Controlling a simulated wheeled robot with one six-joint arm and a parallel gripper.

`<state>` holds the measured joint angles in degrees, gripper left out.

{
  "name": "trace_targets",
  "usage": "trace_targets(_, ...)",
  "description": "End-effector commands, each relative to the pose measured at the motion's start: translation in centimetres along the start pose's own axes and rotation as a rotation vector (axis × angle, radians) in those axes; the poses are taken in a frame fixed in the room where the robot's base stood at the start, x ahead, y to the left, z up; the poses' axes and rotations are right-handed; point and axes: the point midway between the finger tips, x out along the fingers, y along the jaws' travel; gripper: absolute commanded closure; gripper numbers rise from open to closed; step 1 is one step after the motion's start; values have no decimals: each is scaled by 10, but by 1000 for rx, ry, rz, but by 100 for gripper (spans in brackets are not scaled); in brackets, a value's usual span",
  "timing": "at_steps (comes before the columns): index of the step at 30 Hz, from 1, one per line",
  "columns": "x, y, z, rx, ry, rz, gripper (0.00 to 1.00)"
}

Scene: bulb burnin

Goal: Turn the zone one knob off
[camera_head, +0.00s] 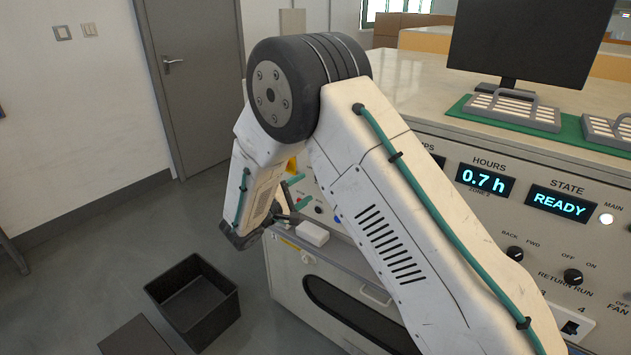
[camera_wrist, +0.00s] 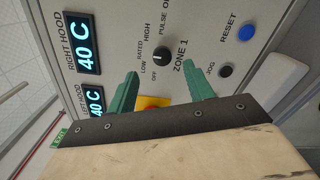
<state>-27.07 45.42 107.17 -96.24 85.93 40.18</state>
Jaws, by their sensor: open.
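The zone 1 knob (camera_wrist: 161,53) is a small black dial on the pale panel in the wrist view. OFF, LOW, RATED and HIGH are printed around it; its pointer is too small to read surely. My gripper (camera_wrist: 159,74) has two green fingers spread apart, with nothing between them. The fingertips lie just below the knob in the picture, one to each side, and seem apart from it. In the head view my gripper (camera_head: 299,192) is at the panel's left end, and my arm hides the zone 1 knob there.
A yellow-and-red control (camera_wrist: 151,102) is partly hidden behind my gripper. Displays (camera_wrist: 86,52) read 40 C. A black bin (camera_head: 197,302) stands on the floor.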

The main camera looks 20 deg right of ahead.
Motion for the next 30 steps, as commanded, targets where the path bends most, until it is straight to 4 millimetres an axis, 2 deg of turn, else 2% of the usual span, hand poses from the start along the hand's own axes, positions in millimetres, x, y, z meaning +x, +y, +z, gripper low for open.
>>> trace_targets(2, -1, -3, -8, -4, 16, 18, 48)
trace_targets(5, 7, -4, -11, -4, 19, 24, 48)
trace_targets(12, 46, -4, -10, -3, 17, 22, 48)
trace_targets(18, 69, -3, -11, -4, 18, 22, 48)
trace_targets(29, 75, -2, -11, -4, 20, 22, 48)
trace_targets(30, 75, -2, -11, -4, 20, 22, 59)
